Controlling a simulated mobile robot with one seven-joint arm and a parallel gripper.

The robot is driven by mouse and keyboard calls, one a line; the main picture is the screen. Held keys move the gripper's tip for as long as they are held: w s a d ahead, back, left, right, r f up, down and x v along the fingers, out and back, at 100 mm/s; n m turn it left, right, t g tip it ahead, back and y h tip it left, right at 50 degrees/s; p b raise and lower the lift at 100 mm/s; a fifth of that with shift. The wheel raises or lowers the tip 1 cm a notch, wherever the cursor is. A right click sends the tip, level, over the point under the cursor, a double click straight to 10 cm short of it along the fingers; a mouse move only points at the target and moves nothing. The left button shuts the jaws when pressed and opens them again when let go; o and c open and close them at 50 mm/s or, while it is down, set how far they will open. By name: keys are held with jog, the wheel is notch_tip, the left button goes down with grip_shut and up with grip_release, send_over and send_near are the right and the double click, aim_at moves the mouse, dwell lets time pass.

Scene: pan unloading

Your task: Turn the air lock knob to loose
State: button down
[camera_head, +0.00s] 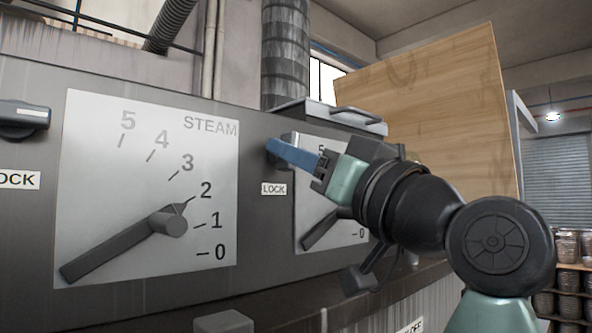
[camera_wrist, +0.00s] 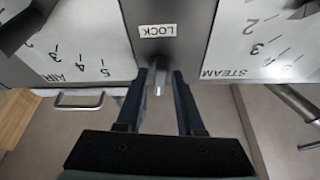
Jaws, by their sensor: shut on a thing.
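My gripper (camera_head: 277,149) reaches to the dark panel with its blue fingers, just above the LOCK label (camera_head: 273,189) between the two dials. In the wrist view, which looks upside down, the lock knob (camera_wrist: 158,82) shows as a narrow grey bar between the fingers. My gripper (camera_wrist: 161,78) is shut on this knob. The LOCK label (camera_wrist: 156,31) is beyond the fingertips. The AIR dial (camera_wrist: 85,30) is on one side and the STEAM dial (camera_wrist: 260,40) on the other. In the head view the fingers hide most of the knob.
The large STEAM dial (camera_head: 150,190) has its lever near 2. The air dial (camera_head: 330,225) is partly behind my gripper. Another lock knob (camera_head: 24,115) sits at the far left. A metal handle (camera_head: 345,115) and a wooden board (camera_head: 440,100) stand behind my arm.

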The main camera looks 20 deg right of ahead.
jog(key=shift+f+n+g+y+b, duration=0.1)
jog(key=shift+n+g+y+b, duration=0.25)
jog(key=shift+n+y, duration=0.65)
jog(key=shift+n+h, duration=0.3)
jog(key=shift+n, duration=0.2)
jog(key=c, duration=0.8)
grip_release()
jog(key=shift+c, duration=0.2)
jog(key=shift+f, duration=0.1)
